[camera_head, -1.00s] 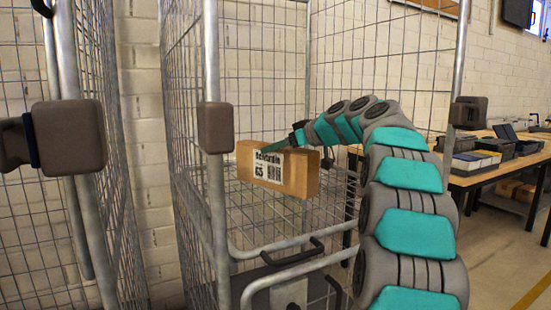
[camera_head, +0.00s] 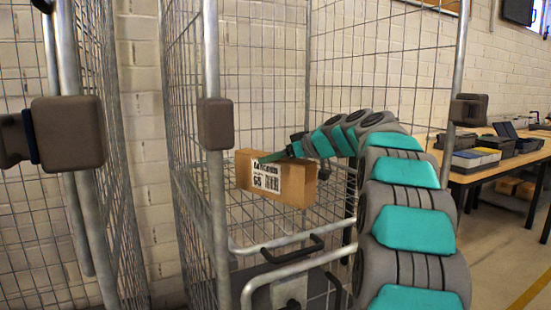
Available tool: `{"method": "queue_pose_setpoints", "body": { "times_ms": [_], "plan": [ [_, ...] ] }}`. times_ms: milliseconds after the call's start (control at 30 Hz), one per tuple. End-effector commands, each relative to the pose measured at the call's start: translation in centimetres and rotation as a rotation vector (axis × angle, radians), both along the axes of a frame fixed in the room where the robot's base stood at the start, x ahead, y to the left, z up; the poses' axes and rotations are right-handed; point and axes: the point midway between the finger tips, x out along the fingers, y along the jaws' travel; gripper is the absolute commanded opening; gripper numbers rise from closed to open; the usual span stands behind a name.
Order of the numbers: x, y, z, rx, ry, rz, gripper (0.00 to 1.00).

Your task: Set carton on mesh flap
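A brown carton (camera_head: 294,186) with a white printed label hangs at the end of my arm, inside the wire-mesh roll cage (camera_head: 188,120). My gripper (camera_head: 275,157) is at the carton's top edge, with a green finger lying across it; the other finger is hidden. The carton is roughly level and appears held in the air. The mesh flap (camera_head: 270,215) seems to be the wire panel low in the cage, behind and below the carton. I cannot tell the gap between them.
Metal cage posts (camera_head: 212,190) and a front bar with black handles (camera_head: 292,250) stand between me and the cage interior. Another cage (camera_head: 60,230) is at the left. A table (camera_head: 490,176) with trays stands at the right.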

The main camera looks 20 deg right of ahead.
Motion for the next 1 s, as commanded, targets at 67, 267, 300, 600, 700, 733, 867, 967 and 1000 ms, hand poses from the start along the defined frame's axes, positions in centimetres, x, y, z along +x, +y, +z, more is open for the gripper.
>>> {"method": "queue_pose_setpoints", "body": {
  "times_ms": [67, 267, 300, 600, 700, 733, 867, 967, 1000],
  "plan": [
    [0.0, 0.0, 0.0, 0.000, 0.000, 0.000, 0.88],
    [0.0, 0.0, 0.0, 0.001, 0.000, 0.000, 1.00],
    [0.0, 0.0, 0.0, 0.001, 0.000, 0.000, 1.00],
    [-1.0, -0.5, 0.7, 0.001, -0.002, 0.000, 1.00],
    [-2.7, -1.2, 1.5, 0.000, -0.003, 0.000, 1.00],
    [-3.2, -1.4, 1.8, 0.001, -0.004, 0.000, 1.00],
    [-5.5, -2.6, 2.8, 0.001, -0.004, -0.002, 1.00],
    [-7.1, -3.3, 3.4, 0.002, -0.001, 0.001, 1.00],
    [-7.6, -3.6, 3.6, 0.003, -0.001, -0.001, 1.00]
  ]
}}
